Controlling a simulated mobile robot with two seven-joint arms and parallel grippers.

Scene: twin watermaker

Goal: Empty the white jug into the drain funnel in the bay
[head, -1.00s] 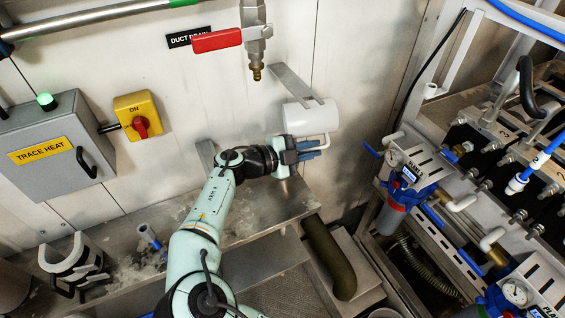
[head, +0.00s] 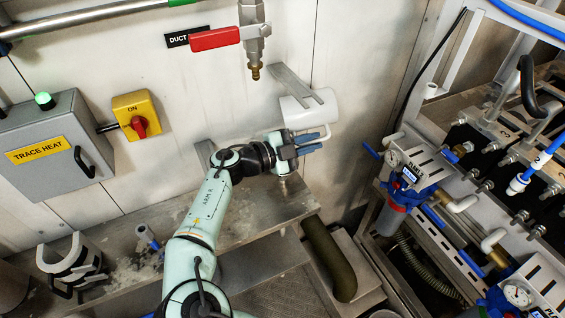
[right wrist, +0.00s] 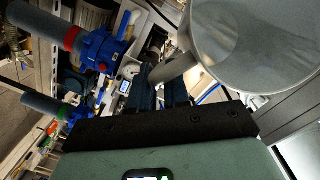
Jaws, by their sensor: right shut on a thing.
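The white jug (head: 300,115) is held up near the wall, tipped onto its side. My right gripper (head: 312,143) is shut on its handle, just below the body. In the right wrist view the jug (right wrist: 255,45) fills the upper right, and its handle (right wrist: 172,72) runs down between my fingers (right wrist: 163,92). The jug's mouth and contents cannot be made out. I cannot pick out the drain funnel with certainty. My left gripper is not in view.
A metal bracket (head: 288,78) overlaps the jug's top in the picture. A red-handled valve (head: 215,39) hangs above. A metal shelf (head: 240,225) lies below, with a white-and-black holder (head: 72,262) on it. Filter units (head: 405,185) crowd the right.

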